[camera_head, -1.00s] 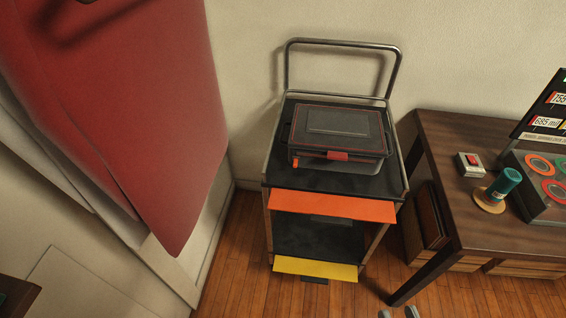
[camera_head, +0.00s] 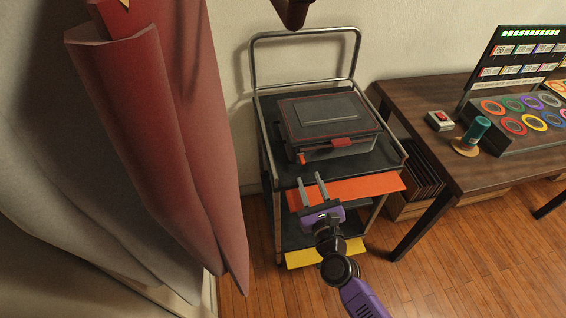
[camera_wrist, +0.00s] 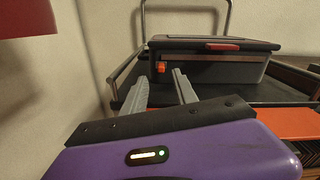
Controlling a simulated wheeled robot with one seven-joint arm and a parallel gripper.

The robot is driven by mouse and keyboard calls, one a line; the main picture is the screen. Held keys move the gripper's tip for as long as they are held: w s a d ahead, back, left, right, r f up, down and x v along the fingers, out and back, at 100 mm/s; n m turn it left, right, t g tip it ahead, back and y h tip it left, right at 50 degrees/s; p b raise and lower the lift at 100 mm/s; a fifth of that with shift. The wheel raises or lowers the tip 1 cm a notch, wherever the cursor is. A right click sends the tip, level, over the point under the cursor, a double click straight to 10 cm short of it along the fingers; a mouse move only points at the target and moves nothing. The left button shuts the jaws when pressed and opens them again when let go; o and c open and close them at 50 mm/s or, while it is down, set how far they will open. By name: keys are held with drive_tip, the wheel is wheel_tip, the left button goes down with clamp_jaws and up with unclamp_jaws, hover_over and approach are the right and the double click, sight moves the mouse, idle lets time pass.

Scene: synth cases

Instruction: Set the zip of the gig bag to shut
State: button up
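The gig bag (camera_head: 330,112) is a dark grey, box-shaped case with red trim on its lid, lying flat on the trolley's top shelf. A small orange tab (camera_head: 301,158), seemingly the zip pull, hangs at its front left corner; it also shows in the wrist view (camera_wrist: 160,67). A red tab (camera_head: 341,142) sits at the front middle of the lid. The lid is down; I cannot tell how far the zip runs. My gripper (camera_head: 310,178) is open and empty, just in front of and below the orange tab, apart from it. In the wrist view the fingers (camera_wrist: 160,76) point towards that tab.
The trolley (camera_head: 268,112) has a metal rail, an orange flap (camera_head: 350,188) and a yellow flap (camera_head: 305,258) at its front. A red hanging cloth (camera_head: 150,130) is on the left. A table (camera_head: 425,105) with a control panel and a teal spool stands right.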

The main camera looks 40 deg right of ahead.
sight(303, 163)
drive_tip(key=shift+d+m, duration=0.1)
drive_tip(key=shift+m, duration=1.1)
drive_tip(key=shift+x, duration=3.85)
clamp_jaws()
